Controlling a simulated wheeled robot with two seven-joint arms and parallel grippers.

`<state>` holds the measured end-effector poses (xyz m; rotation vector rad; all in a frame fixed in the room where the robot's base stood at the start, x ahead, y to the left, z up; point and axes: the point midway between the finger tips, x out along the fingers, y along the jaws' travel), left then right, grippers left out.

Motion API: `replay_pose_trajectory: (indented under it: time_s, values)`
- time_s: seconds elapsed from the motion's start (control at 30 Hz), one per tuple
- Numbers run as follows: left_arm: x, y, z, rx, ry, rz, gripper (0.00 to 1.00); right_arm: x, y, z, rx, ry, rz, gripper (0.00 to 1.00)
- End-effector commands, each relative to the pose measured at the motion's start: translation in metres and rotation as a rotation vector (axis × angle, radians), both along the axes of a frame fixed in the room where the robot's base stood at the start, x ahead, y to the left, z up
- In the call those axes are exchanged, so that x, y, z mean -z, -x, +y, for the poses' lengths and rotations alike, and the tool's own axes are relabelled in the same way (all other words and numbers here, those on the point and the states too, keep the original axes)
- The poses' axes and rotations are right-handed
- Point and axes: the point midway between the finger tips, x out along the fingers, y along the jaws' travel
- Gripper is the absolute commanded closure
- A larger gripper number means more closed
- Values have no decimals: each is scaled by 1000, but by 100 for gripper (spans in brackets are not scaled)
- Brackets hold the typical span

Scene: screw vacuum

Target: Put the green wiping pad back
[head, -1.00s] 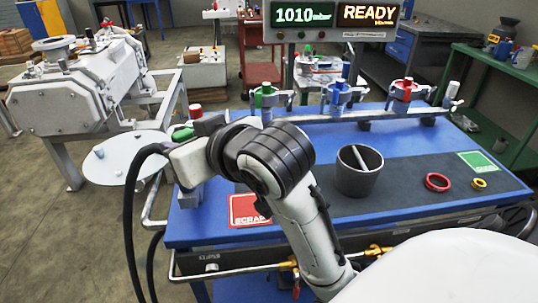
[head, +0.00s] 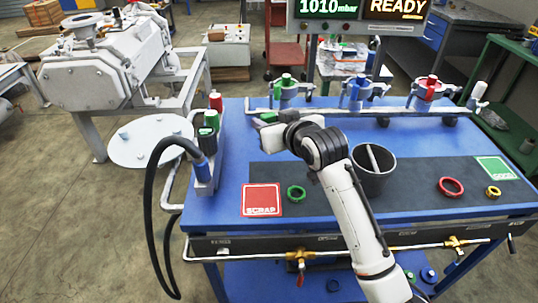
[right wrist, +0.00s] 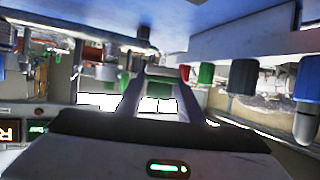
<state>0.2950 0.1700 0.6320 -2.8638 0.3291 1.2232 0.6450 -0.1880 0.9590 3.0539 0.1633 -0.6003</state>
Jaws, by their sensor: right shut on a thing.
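My right gripper (head: 262,121) reaches left over the back left part of the blue bench in the head view. It is shut on the green wiping pad (head: 256,105), of which only a small green piece shows beside the fingertips. The right wrist view shows the two fingers (right wrist: 160,75) close together at their tips; the pad is hard to make out there. My left gripper is not in view.
A grey cup (head: 373,172) holding a rod stands on the dark mat. A green ring (head: 296,193) lies beside the red SCRAP square (head: 262,200). A red ring (head: 451,187) and yellow ring (head: 493,192) lie near the green square (head: 495,167). A valve rail (head: 390,112) runs along the back.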

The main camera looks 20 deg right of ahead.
Motion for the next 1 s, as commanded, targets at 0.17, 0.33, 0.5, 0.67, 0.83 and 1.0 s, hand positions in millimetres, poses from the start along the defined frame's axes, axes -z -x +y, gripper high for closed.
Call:
replay_pose_trajectory:
  time_s: [0.17, 0.33, 0.5, 0.67, 0.83, 1.0]
  values:
    - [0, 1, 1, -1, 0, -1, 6, 30, -7, 1, -5, -5, 4, 88]
    - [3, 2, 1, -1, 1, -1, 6, 61, -7, 1, -5, -4, 1, 88]
    - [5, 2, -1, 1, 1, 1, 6, 76, -7, 1, -4, -5, 0, 88]
    - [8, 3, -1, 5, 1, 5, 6, 100, -7, 1, -4, -5, 1, 88]
    - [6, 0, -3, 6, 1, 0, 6, 110, -7, 1, -4, -5, -2, 88]
    - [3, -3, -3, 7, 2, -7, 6, 109, -7, 1, -4, -5, -3, 88]
